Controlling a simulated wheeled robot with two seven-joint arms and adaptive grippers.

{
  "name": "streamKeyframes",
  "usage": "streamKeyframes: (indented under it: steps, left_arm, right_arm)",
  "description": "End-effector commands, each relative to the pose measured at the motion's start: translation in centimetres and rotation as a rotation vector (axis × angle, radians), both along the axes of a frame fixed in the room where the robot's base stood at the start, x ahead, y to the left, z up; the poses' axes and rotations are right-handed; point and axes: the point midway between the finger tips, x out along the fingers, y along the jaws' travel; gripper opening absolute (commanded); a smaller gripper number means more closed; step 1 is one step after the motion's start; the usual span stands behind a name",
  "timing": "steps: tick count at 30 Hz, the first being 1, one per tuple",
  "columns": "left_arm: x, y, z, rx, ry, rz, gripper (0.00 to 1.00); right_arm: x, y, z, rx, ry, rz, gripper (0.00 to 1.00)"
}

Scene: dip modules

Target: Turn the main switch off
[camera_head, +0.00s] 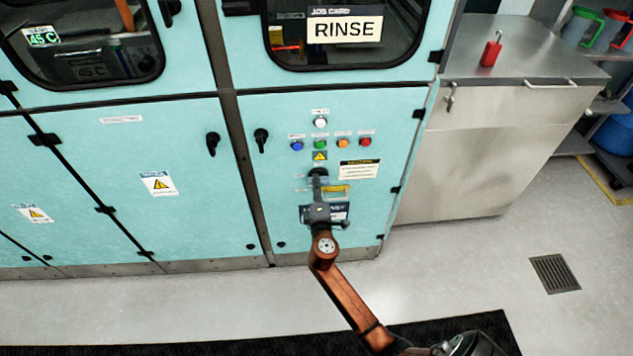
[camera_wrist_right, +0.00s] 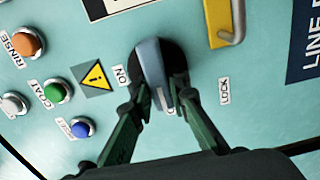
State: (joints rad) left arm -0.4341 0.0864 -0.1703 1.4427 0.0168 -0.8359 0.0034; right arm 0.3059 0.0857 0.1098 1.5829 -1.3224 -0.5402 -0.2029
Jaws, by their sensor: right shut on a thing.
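The main switch is a black rotary knob with a grey-blue handle on the teal cabinet door; it shows in the right wrist view (camera_wrist_right: 151,62) and, small, in the head view (camera_head: 318,173). My right gripper (camera_wrist_right: 160,97) has a finger on each side of the handle's near end and is shut on it. In the head view the right gripper (camera_head: 319,196) covers the switch's lower part. An ON label (camera_wrist_right: 122,75) lies left of the knob and a LOCK label (camera_wrist_right: 223,90) right of it. Another label between the fingers is partly hidden. My left gripper is not in view.
Coloured buttons (camera_head: 320,144) and a yellow warning triangle (camera_wrist_right: 96,77) sit close to the switch. A yellow hasp (camera_wrist_right: 228,30) stands out on its other side. A steel bench (camera_head: 500,150) is at the right; the floor before the cabinet has a dark mat (camera_head: 480,330).

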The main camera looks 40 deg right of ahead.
Motion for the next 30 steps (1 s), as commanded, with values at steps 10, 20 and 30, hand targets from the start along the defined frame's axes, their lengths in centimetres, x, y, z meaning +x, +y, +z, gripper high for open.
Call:
streamKeyframes:
  steps: [10, 20, 30]
  left_arm:
    - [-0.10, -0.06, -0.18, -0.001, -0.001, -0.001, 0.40]
    - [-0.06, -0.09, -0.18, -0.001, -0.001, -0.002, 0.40]
    - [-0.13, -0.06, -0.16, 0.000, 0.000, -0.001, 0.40]
  right_arm:
    - [0.03, 0.13, -0.12, -0.018, 0.012, 0.003, 0.00]
    - [0.03, 0.11, -0.13, -0.017, 0.012, 0.002, 0.25]
    - [0.01, 0.04, -0.06, -0.016, 0.010, 0.001, 0.33]
